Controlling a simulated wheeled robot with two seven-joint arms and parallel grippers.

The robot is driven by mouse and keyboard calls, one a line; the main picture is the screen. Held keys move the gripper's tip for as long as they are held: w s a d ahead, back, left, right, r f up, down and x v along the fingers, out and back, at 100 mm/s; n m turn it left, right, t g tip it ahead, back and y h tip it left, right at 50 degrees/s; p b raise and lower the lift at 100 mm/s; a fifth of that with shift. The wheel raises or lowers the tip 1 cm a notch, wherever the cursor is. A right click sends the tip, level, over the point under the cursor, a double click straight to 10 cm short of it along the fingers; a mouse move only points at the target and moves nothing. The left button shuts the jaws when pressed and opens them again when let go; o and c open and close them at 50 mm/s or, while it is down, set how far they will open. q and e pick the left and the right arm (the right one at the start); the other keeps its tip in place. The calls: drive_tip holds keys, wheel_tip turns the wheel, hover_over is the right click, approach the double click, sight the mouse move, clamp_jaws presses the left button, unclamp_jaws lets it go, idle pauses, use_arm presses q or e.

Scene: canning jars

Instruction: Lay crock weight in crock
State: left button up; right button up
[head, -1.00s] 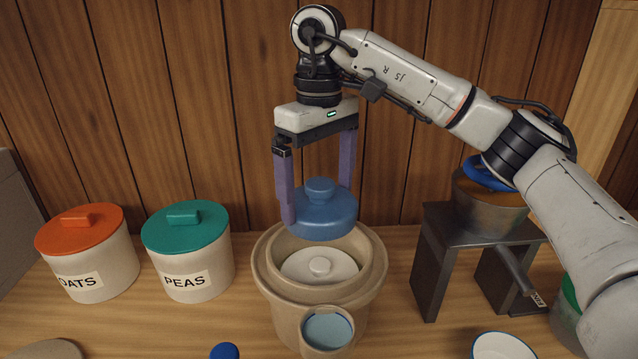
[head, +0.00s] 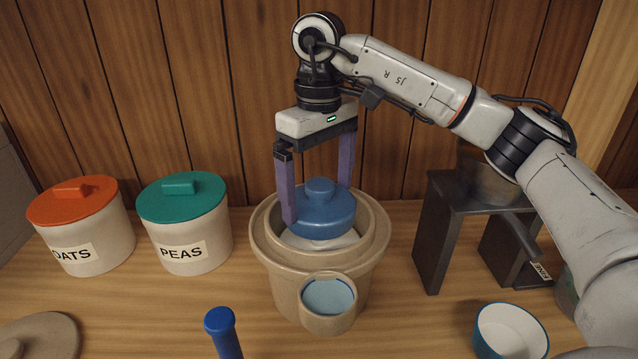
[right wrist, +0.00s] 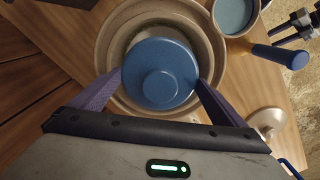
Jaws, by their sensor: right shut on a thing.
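My right gripper (head: 318,203) is shut on a blue round weight with a knob on top (head: 322,218), with one finger on each side of it. The beige crock (head: 262,243) stands on the table directly below. The weight is level and over the crock's mouth; I cannot tell how far inside the rim it is. A pale disc (head: 300,241) shows under it inside the crock, mostly hidden. The right wrist view shows the blue weight (right wrist: 160,75) inside the outline of the crock's rim (right wrist: 113,35).
A small cup of blue liquid (head: 328,297) is at the crock's front. OATS (head: 100,250) and PEAS (head: 205,240) canisters stand left. A dark metal stand (head: 428,240) is right. A blue-handled tool (head: 222,330) and white bowl (head: 512,330) are in front.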

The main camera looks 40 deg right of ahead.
drive_tip(key=shift+f+b, duration=0.8)
drive_tip(key=shift+f, duration=1.25)
drive_tip(key=shift+f+b, duration=0.35)
drive_tip(key=shift+b, duration=0.05)
drive_tip(key=shift+f, duration=0.4)
